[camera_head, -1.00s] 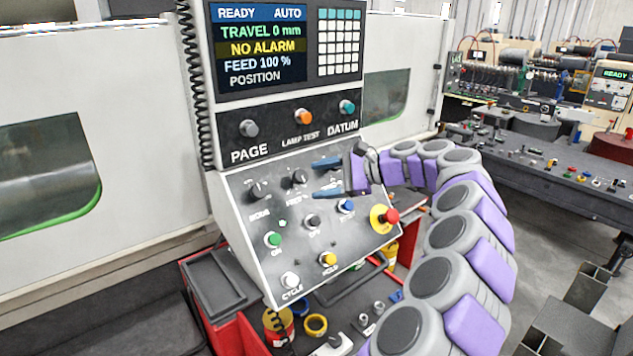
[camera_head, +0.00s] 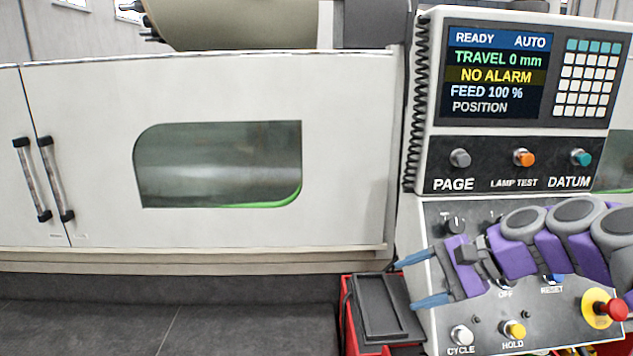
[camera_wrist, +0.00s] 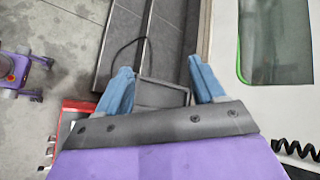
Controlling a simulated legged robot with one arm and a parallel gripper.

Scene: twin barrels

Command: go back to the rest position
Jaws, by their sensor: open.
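My gripper (camera_head: 415,280) is open and empty, with its two blue fingers apart. In the head view it points left, in front of the left edge of the control panel (camera_head: 482,322). My purple and grey arm hides part of the panel's knobs and the ON button. In the wrist view the gripper (camera_wrist: 158,85) shows its fingers spread, with a black tray (camera_wrist: 160,95) visible beyond and between them.
The white machine (camera_head: 340,90) with a window and door handles fills the left and middle. The red emergency knob (camera_head: 616,309) is close to my arm. Grey floor (camera_head: 150,325) at lower left is clear.

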